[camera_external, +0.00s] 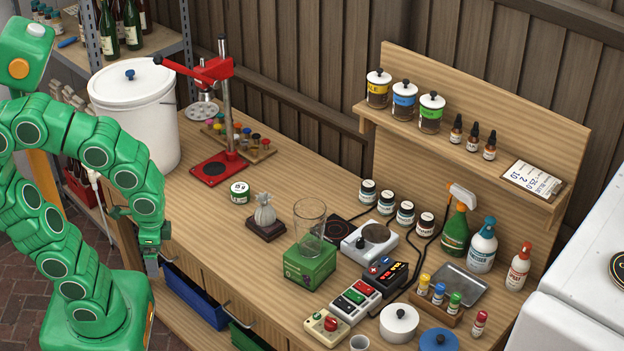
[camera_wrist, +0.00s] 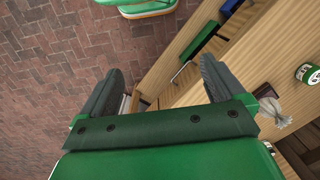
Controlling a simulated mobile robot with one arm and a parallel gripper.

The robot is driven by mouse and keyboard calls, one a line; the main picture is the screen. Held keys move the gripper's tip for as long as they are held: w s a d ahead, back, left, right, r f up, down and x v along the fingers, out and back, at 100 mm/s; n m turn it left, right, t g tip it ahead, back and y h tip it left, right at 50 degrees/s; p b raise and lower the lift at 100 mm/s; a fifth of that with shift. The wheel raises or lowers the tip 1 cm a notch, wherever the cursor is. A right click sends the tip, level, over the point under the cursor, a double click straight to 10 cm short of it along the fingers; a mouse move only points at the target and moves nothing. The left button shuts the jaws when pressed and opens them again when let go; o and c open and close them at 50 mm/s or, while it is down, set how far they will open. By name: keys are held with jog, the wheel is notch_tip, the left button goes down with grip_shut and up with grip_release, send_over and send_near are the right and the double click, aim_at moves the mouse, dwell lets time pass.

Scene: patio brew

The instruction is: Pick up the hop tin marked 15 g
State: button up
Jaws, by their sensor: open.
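A small round tin (camera_external: 240,192) with a green and white top stands on the bench, left of the cloth pouch. Dark marks show on its top, but I cannot read them surely. It also shows at the right edge of the wrist view (camera_wrist: 307,73). Several small dark-lidded containers (camera_external: 405,213) with pale labels stand in a row at the back; their writing is too small to read. My gripper (camera_external: 152,262) is open and empty, low at the bench's front edge, left of and apart from the tin. In the wrist view my gripper (camera_wrist: 160,68) has its fingers spread.
The tied cloth pouch (camera_external: 265,215) sits on a dark base. A clear glass (camera_external: 310,222) stands on a green box (camera_external: 309,268). A red capper (camera_external: 225,110) and a white bucket (camera_external: 135,110) stand behind. Bare wood surrounds the green and white tin.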

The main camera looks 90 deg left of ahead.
jog(key=w+a+f+n+t+y, duration=0.1)
jog(key=w+a, duration=0.4)
jog(key=a, duration=0.3)
jog(key=w+a+f+t+y, duration=0.1)
jog(key=w+a+f+y, duration=0.1)
jog(key=w+a, duration=0.45)
jog(key=t, duration=0.6)
send_over(236, 188)
jog(key=d, duration=0.5)
notch_tip(236, 188, down, 8)
jog(key=s+a+f+t, duration=0.2)
jog(key=shift+s+a+f, duration=0.15)
jog(key=shift+a, duration=0.15)
jog(key=s, duration=0.1)
jog(key=s+a+f+t, duration=0.1)
jog(key=s+t, duration=0.1)
jog(key=shift+s+a+f+n+h, duration=0.2)
jog(key=shift+f+n+h, duration=0.1)
jog(key=shift+f+h, duration=0.1)
jog(key=shift+s+d+t, duration=0.1)
jog(key=shift+s+t, duration=0.65)
jog(key=shift+t, duration=0.05)
jog(key=shift+x, duration=3)
jog(key=shift+w+f, duration=0.2)
jog(key=shift+w, duration=0.65)
